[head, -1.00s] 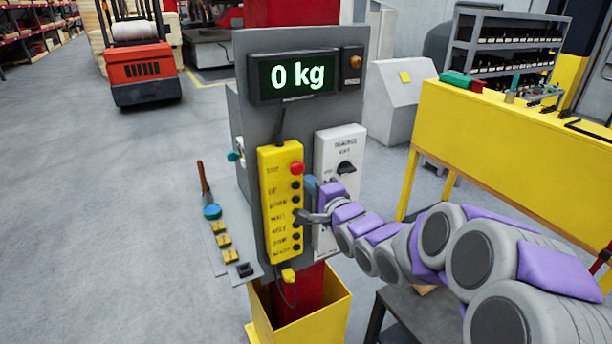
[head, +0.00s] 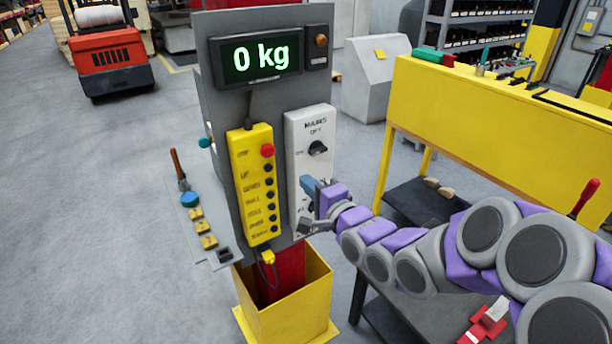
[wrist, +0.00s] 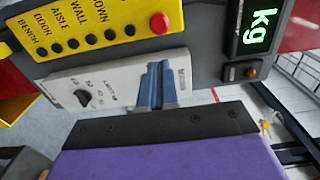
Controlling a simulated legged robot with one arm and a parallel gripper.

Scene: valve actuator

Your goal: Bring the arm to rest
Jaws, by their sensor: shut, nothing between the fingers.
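My gripper (head: 309,186) is at the end of my grey and purple arm, in front of the lower part of the white mains switch box (head: 306,130). In the wrist view, its blue fingers (wrist: 157,84) are together with nothing between them, and the white box shows behind them. I cannot tell whether the fingers touch the box. The arm stretches out from the lower right of the head view and hides part of the box's lower end.
A yellow button box (head: 253,185) hangs left of the mains box on a grey panel (head: 219,60) reading 0 kg. A yellow bin (head: 310,300) stands below. A yellow bench (head: 500,120) is at the right, a red forklift (head: 108,62) at the back left.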

